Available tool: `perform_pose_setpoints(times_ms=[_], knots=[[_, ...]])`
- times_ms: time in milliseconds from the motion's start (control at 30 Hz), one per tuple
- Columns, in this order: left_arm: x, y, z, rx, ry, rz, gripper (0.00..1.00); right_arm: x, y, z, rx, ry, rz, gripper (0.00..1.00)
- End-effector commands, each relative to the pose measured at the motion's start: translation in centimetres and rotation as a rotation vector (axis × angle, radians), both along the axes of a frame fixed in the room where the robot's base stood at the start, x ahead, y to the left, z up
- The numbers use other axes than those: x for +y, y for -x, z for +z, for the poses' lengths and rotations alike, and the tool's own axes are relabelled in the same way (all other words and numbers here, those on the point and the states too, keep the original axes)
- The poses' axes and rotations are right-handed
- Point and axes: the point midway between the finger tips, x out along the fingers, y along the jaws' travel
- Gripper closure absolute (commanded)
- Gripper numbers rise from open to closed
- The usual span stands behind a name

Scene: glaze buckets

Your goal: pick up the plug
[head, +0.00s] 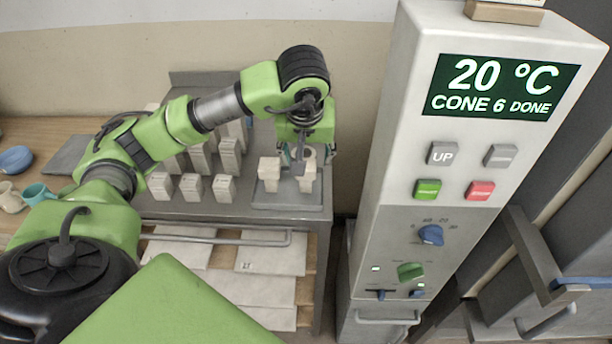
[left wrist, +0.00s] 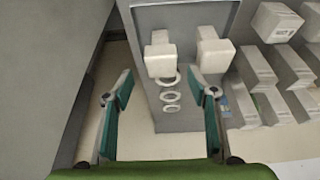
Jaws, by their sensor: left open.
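Two pale blocky plugs stand side by side on a grey tray (head: 290,201) at the table's right end: a left plug (head: 268,174) and a right plug (head: 307,178) in the head view. In the left wrist view they show as one plug (left wrist: 160,60) and another plug (left wrist: 214,52), near the tray's (left wrist: 188,118) white rings (left wrist: 171,97). I cannot tell which one the task names. My left gripper (head: 299,154) is open and empty, pointing down close above and behind the plugs. Its spread fingers (left wrist: 161,80) also show in the left wrist view. My right gripper is not in view.
Several pale blocks (head: 191,187) stand on the table left of the tray. A tall control panel (head: 400,190) with a lit display rises to the right. A blue bowl (head: 15,159) and cups (head: 38,193) sit far left. Below are shelves with pale slabs (head: 262,290).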

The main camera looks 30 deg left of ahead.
Motion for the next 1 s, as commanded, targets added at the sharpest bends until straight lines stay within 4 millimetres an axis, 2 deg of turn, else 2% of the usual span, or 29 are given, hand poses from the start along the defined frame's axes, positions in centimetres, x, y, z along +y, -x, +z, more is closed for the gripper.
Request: perform_pose_setpoints(times_ms=[200, 333, 633, 667, 800, 833, 933, 1000], knots=[[0.7, -0.5, -2.3, 0.007, -0.001, 0.003, 0.47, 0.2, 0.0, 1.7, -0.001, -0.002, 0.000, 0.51], [1.0, -1.1, -4.0, 0.004, 0.000, 0.001, 0.47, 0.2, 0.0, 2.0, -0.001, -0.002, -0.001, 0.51], [1.2, -1.4, -4.7, 0.000, 0.000, 0.000, 0.47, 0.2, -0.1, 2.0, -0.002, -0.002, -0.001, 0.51], [1.2, -1.4, -4.7, 0.000, 0.000, 0.000, 0.50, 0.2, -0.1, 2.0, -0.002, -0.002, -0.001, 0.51], [1.1, -1.4, -4.7, 0.001, 0.001, 0.000, 0.86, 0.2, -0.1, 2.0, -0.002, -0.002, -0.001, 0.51], [1.1, -1.4, -4.7, 0.001, 0.001, 0.000, 0.90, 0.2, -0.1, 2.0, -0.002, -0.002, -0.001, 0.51], [1.2, -1.4, -4.6, 0.000, 0.000, 0.000, 0.90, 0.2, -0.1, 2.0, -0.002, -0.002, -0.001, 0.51], [1.2, -1.4, -4.6, 0.000, 0.000, 0.000, 0.94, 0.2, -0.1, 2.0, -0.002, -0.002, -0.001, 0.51]])
